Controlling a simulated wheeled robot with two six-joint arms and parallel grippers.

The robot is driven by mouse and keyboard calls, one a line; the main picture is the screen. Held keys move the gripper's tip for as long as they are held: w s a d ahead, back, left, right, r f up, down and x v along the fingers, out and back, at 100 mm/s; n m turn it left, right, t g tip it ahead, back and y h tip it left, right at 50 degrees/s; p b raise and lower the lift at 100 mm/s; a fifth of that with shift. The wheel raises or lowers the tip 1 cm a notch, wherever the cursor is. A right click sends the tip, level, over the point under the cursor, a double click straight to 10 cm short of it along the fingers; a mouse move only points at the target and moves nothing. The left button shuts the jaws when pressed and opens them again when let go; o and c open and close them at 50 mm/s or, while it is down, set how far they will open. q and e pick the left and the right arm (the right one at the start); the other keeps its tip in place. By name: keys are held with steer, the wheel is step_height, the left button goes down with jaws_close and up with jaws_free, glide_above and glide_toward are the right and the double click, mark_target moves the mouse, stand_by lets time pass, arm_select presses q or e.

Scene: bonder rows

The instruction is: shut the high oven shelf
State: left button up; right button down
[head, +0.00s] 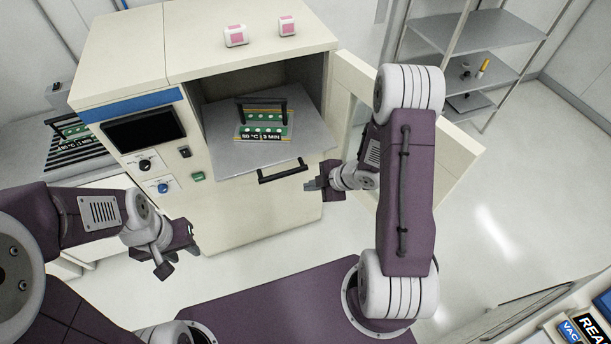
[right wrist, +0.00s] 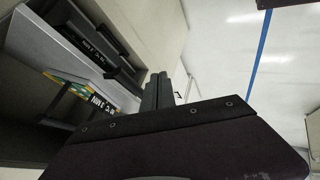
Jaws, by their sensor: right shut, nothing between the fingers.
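The oven (head: 240,215) is a cream cabinet with its door (head: 455,150) swung open to the right. The grey high shelf (head: 225,115) is pulled out of the opening, with a black front handle (head: 283,171). A green board carrier with a black handle (head: 262,120) lies on the shelf, labelled "80 °C 3 MIN". My right gripper (head: 312,187) is just right of the shelf handle, apart from it, shut and empty; its dark fingers (right wrist: 160,92) show in the right wrist view beside the shelf (right wrist: 50,55). My left gripper (head: 178,252) hangs in front of the oven's lower left, empty, its fingers apart.
Two small pink-and-white boxes (head: 236,36) stand on the oven top. A control panel with a dark screen (head: 144,128) is left of the opening. A grey rack (head: 480,40) stands back right. The floor (head: 500,220) right of the door is clear.

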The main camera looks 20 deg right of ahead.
steer(key=w+p, duration=0.1)
steer(key=w, duration=0.1)
steer(key=w+p, duration=0.1)
steer(key=w, duration=0.1)
steer(key=shift+w+a+r+p, duration=0.1)
steer(key=shift+a+r+p, duration=0.1)
steer(key=shift+a+p, duration=0.1)
steer(key=shift+w, duration=0.1)
